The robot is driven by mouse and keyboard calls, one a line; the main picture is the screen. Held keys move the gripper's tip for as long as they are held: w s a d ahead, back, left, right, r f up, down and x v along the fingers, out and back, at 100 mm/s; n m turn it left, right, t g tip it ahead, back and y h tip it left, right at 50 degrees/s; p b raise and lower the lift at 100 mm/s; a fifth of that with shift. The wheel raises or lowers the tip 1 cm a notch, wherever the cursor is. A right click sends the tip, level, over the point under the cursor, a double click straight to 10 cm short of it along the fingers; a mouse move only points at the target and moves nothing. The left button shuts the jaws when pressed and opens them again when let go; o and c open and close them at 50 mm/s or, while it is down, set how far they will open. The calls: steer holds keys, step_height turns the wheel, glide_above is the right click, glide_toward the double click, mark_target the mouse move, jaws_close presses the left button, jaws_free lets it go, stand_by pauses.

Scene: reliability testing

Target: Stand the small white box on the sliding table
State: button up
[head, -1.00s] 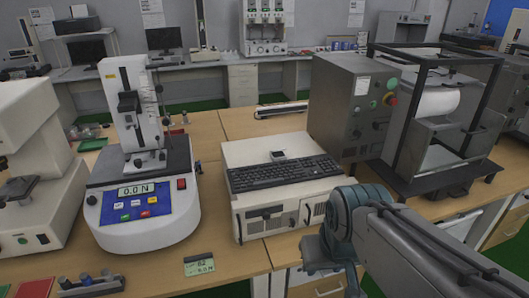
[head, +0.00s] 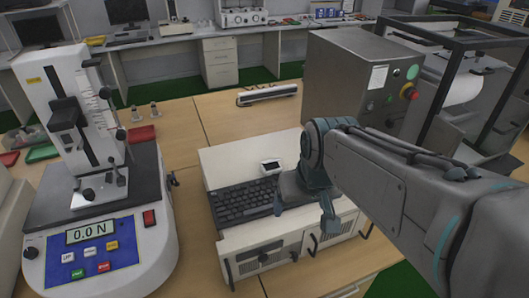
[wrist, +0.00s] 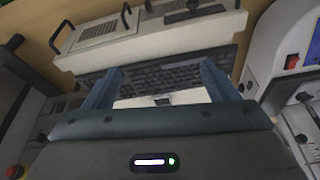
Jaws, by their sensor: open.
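The small white box (head: 271,166), with a dark upper face, lies on top of a white cabinet-like unit (head: 235,165), behind a black keyboard (head: 245,201). I cannot tell for sure which part is the sliding table.
A white and blue force test stand (head: 110,240) reading 0.0 N stands left of the unit. A grey control box (head: 350,80) with a red button stands behind right, beside a black-framed machine (head: 465,100).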

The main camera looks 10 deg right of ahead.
steer(key=w, duration=1.2)
steer(key=n+t+b, duration=0.1)
steer(key=n, duration=0.1)
glide_toward(272, 160)
steer(key=shift+y, duration=0.3)
steer(key=x, duration=0.5)
steer(key=shift+w+d+f+p, duration=0.25)
steer(key=shift+d+f+p, duration=0.1)
steer(key=shift+d+p, duration=0.05)
steer(key=shift+p+x, duration=0.85)
steer(key=shift+x, duration=1.75)
steer(key=shift+a, duration=0.2)
steer(key=c, duration=1.1)
steer(key=shift+r, duration=0.1)
steer(key=shift+c, duration=0.2)
